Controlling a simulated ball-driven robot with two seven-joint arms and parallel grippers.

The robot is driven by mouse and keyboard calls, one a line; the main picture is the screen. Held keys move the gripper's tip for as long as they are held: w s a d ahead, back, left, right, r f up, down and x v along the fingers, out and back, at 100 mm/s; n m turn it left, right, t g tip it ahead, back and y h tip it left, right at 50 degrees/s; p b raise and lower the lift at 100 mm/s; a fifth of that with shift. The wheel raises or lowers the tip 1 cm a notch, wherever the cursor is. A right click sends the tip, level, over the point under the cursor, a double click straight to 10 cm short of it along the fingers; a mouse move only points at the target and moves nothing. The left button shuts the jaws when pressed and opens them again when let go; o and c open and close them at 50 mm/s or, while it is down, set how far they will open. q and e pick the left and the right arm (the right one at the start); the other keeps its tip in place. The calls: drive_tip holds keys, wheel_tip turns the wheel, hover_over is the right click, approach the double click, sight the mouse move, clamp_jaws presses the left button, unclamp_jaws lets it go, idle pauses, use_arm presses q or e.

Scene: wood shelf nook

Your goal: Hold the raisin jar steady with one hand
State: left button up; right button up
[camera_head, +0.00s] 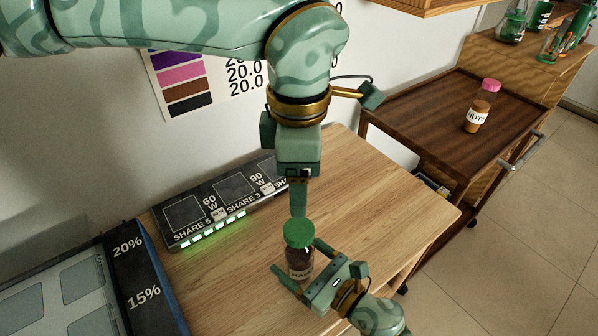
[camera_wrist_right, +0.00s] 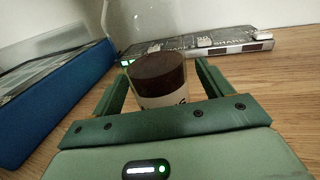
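The raisin jar (camera_head: 300,262) stands upright on the wooden table, with a green lid (camera_head: 298,233), dark contents and a pale label. In the right wrist view the jar (camera_wrist_right: 158,75) shows dark contents under clear glass; its lid is out of frame. My right gripper (camera_head: 303,262) is open, low on the table, with one finger on either side of the jar; a gap shows beside the left finger in the wrist view. My left gripper (camera_head: 299,213) points down at the lid from above. Its fingers overlap in this view, so opening and contact are unclear.
A black share panel (camera_head: 225,205) with lit green marks stands behind the jar. A dark and blue percentage box (camera_head: 145,280) is at left. A pink-lidded nut jar (camera_head: 479,107) stands on the dark wooden cart (camera_head: 430,115) at right.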

drive_tip(key=shift+d, duration=0.1)
drive_tip(key=b+v, duration=0.2)
drive_tip(key=v, duration=1.4)
drive_tip(key=shift+s, duration=0.15)
